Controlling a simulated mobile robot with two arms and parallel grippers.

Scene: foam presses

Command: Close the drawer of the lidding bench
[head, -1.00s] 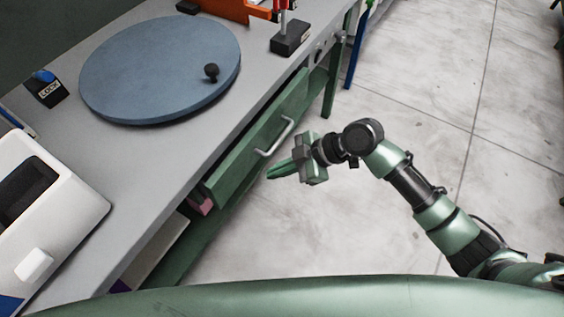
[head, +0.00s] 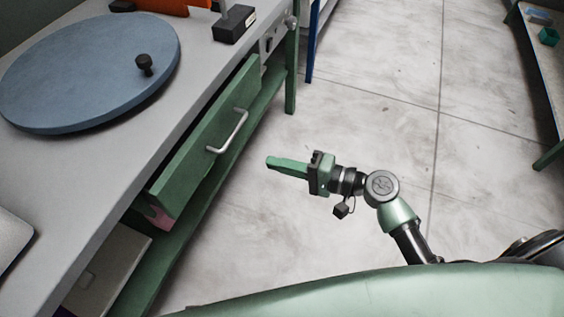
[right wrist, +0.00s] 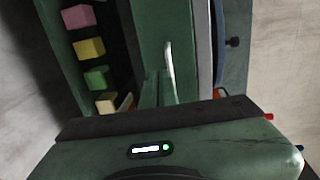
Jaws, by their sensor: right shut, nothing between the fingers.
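The lidding bench's drawer has a green front (head: 190,165) with a pale bar handle (head: 237,131). In the head view it stands out a little from under the grey bench top. My right gripper (head: 270,162) is shut and empty. It is over the floor to the right of the drawer front, fingers pointing left toward it, apart from the handle in that view. In the right wrist view the shut fingers (right wrist: 158,90) show near the handle (right wrist: 169,62) and the green front (right wrist: 152,25); contact cannot be told. My left gripper is out of view.
A blue turntable (head: 95,75) with a black knob lies on the bench top (head: 60,185). Several coloured blocks (right wrist: 89,48) sit in a dark space beside the drawer front. Open floor (head: 370,70) lies right of the bench; another table (head: 545,75) stands at far right.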

